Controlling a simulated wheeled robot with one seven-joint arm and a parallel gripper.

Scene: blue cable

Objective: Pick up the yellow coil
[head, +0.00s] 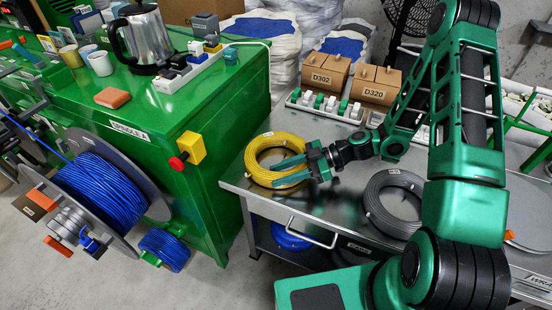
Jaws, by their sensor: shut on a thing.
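The yellow coil (261,177) lies at the left end of the grey metal bench (239,184), near its front left corner. My gripper (276,173) reaches in from the right, with its green fingers across the coil's right side. The gripper is shut on the coil's ring. The fingers hide part of the ring, and I cannot tell whether the coil is lifted off the bench.
A grey coil (379,219) lies to the right on the bench, beside my arm. Boxes marked D302 (325,70) and D320 (375,84) stand behind. A green machine (207,126) with a blue cable spool (101,188) stands left. A drawer handle (312,232) juts from the bench front.

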